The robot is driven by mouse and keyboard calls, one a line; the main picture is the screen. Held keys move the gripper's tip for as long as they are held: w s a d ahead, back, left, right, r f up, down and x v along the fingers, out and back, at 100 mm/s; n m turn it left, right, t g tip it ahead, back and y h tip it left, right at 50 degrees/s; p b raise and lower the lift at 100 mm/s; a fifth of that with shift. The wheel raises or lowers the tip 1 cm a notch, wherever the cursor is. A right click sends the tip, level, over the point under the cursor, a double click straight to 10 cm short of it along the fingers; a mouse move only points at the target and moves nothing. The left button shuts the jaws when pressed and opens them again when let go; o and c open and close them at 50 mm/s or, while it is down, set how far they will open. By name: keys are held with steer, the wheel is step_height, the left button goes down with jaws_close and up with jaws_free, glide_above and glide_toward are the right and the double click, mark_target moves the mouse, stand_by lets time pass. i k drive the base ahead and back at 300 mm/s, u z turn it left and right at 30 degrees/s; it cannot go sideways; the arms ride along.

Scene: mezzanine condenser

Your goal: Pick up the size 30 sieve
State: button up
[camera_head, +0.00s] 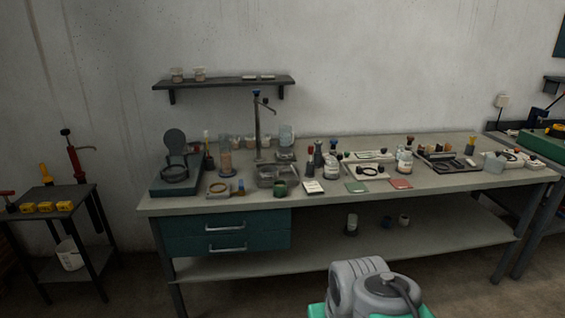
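No marking that reads 30 is legible, so I cannot tell which thing is the size 30 sieve. A dark round pan-like thing (175,173) sits on a teal base at the left end of the workbench, with a dark disc (175,141) upright behind it. Either round thing could be a sieve. My gripper's fingers do not show. A grey and green part of my own body is at the bottom centre, well in front of the bench.
Below are teal drawers (225,245) and a lower shelf (400,243). A wall shelf (225,83) hangs above. A small side table (35,205) stands left. The bench's front left edge is fairly clear.

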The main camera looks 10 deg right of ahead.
mark_target(267, 172)
steer(key=z, duration=0.25)
steer(key=i, duration=1.9)
steer(key=u, duration=2.3)
steer(key=i, duration=0.5)
steer(key=u, duration=0.05)
